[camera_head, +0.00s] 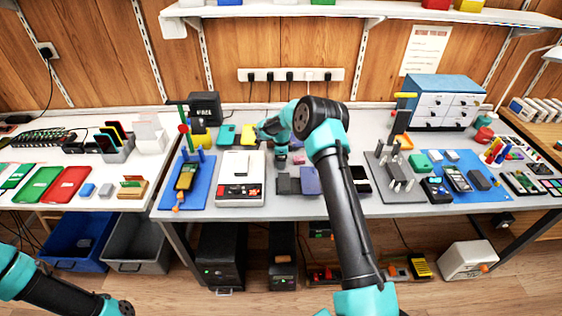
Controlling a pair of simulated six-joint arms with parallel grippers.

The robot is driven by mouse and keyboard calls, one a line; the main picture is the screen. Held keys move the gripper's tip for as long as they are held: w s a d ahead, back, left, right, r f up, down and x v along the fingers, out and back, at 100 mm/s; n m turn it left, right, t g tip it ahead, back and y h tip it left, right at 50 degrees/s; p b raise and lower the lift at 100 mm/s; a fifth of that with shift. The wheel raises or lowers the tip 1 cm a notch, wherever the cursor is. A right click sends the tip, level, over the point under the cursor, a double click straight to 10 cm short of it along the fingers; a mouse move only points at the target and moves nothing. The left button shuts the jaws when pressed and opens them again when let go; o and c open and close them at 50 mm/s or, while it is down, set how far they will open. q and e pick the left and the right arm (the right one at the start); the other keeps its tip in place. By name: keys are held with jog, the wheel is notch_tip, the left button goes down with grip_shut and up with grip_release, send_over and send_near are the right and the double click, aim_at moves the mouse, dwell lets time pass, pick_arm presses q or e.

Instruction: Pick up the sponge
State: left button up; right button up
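No item can be told for certain as the sponge. A small yellow block (248,134) lies at the back of the middle table, beside a teal block (226,134). My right arm reaches over the table. I cannot tell whether the fingers are open or hold anything. My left arm shows at the bottom left, low in front of the tables; its gripper is not in view.
A white scale-like device (241,194) and a blue tray (200,194) stand left of centre. A grey fixture with posts (396,185) and a blue drawer cabinet (444,98) are at right. Red (66,184) and green (37,186) trays lie on the left table.

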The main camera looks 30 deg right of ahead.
jog(key=shift+c, duration=0.4)
jog(key=c, duration=1)
jog(key=shift+r, duration=0.2)
jog(key=shift+r, duration=0.6)
notch_tip(320, 180, up, 2)
jog(key=shift+r, duration=0.1)
jog(key=s+a, duration=0.2)
jog(key=s, duration=0.2)
jog(key=s+a+r, duration=0.1)
jog(key=s+a, duration=0.2)
jog(key=s, duration=0.2)
jog(key=s+a, duration=0.3)
jog(key=s, duration=0.1)
jog(key=shift+s+a+r, duration=0.15)
jog(key=shift+s, duration=0.15)
